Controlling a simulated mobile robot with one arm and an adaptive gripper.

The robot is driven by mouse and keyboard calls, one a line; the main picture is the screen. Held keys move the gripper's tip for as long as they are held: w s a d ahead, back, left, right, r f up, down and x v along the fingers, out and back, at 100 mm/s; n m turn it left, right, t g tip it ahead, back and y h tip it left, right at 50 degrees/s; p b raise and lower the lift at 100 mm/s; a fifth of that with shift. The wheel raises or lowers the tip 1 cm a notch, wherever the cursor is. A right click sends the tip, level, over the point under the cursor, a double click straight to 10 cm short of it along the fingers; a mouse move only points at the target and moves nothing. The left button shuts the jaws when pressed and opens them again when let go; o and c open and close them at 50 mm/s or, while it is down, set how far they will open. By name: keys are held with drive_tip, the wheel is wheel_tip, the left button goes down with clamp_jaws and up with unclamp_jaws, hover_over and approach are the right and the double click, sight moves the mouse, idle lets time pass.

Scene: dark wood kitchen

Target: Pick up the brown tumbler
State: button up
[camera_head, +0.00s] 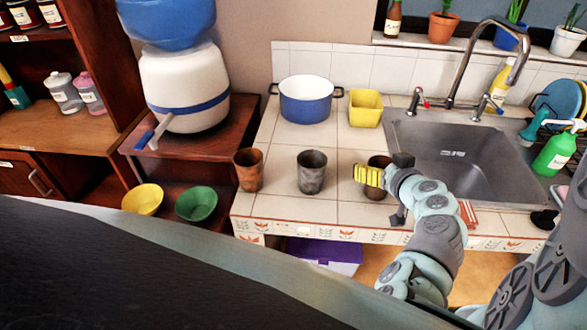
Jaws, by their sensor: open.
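Three tumblers stand upright in a row near the front of the tiled counter. The left one is a rusty brown tumbler (248,170), the middle one a grey tumbler (312,172). The right one, a dark brown tumbler (378,191), is partly hidden by my gripper (369,176). My gripper, with yellow ribbed finger pads, is in front of or around the dark brown tumbler; I cannot tell which, or whether they touch. It is open.
A blue pot (306,106) and a yellow square bowl (366,108) stand behind the tumblers. A steel sink (455,150) with a tall faucet (488,50) is at the right. A water dispenser (185,85) stands at the left. The tiled counter (345,150) is clear between the pots and tumblers.

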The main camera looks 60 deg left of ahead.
drive_tip(key=shift+c, duration=0.3)
drive_tip(key=c, duration=1.1)
